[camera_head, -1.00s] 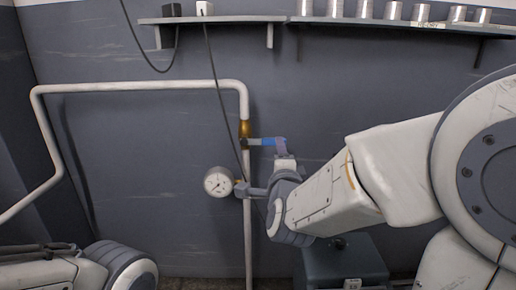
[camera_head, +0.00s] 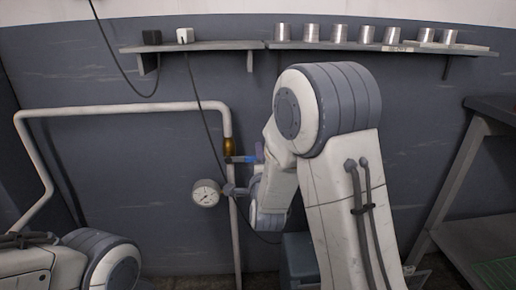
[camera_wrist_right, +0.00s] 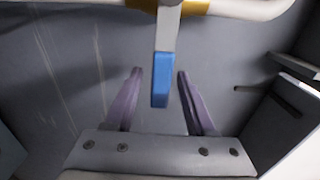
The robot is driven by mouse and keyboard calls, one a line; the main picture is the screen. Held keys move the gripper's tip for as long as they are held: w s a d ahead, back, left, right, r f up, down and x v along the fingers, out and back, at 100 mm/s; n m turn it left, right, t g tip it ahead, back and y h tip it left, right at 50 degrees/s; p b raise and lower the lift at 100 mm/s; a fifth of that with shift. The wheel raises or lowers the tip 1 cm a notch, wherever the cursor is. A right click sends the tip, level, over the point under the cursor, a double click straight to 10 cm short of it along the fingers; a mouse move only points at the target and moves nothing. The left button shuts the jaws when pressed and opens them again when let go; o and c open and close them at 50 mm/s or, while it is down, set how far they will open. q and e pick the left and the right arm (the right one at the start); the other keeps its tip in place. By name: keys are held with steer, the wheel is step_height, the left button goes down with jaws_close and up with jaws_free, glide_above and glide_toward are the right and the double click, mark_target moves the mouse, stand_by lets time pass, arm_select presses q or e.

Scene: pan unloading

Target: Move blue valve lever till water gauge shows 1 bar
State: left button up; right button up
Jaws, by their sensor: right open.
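The blue valve lever (camera_head: 242,159) sticks out to the right from the brass valve (camera_head: 229,145) on the vertical pipe. The round white water gauge (camera_head: 206,193) is lower on the left of that pipe; its needle is too small to read. My right gripper (camera_head: 259,158) is at the lever's free end, partly hidden by my right arm. In the right wrist view, its two purple fingers (camera_wrist_right: 160,75) are open, one on each side of the lever's blue tip (camera_wrist_right: 161,80), with a gap on both sides. My left arm shows at lower left, but its gripper is out of view.
A shelf (camera_head: 200,46) with several metal cups (camera_head: 339,33) runs along the wall above. A black cable (camera_head: 203,110) hangs near the pipe. A dark box (camera_head: 298,258) stands low behind my right arm, and a metal table (camera_head: 490,106) is at the right.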

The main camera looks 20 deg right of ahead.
steer(key=shift+x, duration=1.15)
jaws_close()
stand_by(0.6)
